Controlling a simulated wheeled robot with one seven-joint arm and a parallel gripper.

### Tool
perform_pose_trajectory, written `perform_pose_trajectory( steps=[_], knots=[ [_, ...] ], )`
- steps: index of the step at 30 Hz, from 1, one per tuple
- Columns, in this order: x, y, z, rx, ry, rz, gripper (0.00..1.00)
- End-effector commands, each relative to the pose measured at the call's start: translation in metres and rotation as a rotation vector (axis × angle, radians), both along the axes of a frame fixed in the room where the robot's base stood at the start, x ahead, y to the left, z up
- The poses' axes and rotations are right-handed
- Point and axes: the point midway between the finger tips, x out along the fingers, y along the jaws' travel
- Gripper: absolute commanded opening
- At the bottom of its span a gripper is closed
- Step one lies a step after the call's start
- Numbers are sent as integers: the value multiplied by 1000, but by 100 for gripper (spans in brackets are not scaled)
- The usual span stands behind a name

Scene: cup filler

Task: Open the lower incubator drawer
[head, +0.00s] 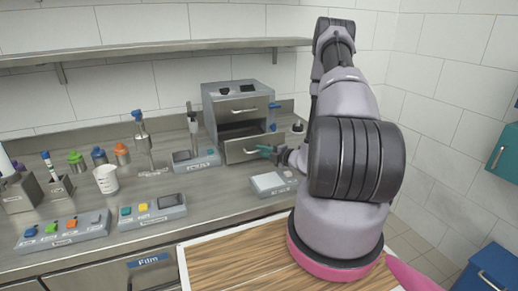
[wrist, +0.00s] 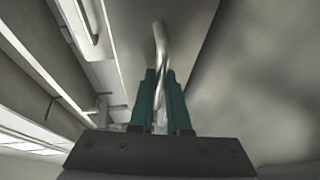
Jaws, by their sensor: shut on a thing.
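The incubator (head: 212,103) is a grey metal box at the back of the counter. Its upper drawer (head: 226,111) is closed. The lower drawer (head: 235,153) stands partway out, with a dark opening showing above its front. My gripper (head: 264,150) is at the right part of the lower drawer's front. In the wrist view, my gripper's green fingers (wrist: 160,98) are shut on the lower drawer's curved metal handle (wrist: 159,38). What lies inside the lower drawer cannot be made out.
A small white-topped device (head: 268,183) sits on the counter just below the drawer front. A grey device with a screen (head: 195,160) stands left of the incubator. A wall shelf (head: 150,52) runs above. A wooden-topped surface (head: 245,258) lies in front.

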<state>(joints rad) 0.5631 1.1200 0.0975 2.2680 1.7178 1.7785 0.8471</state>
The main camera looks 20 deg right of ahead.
Motion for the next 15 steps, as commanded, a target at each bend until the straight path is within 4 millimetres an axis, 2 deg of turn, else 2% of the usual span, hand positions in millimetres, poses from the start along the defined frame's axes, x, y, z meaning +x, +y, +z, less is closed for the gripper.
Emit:
perform_pose_trajectory(
  steps=[6, 15],
  knots=[
    [-14, 0, -1, 0, 1, -1, 0],
    [-16, 0, -1, -1, 1, -1, 0]
  ],
)
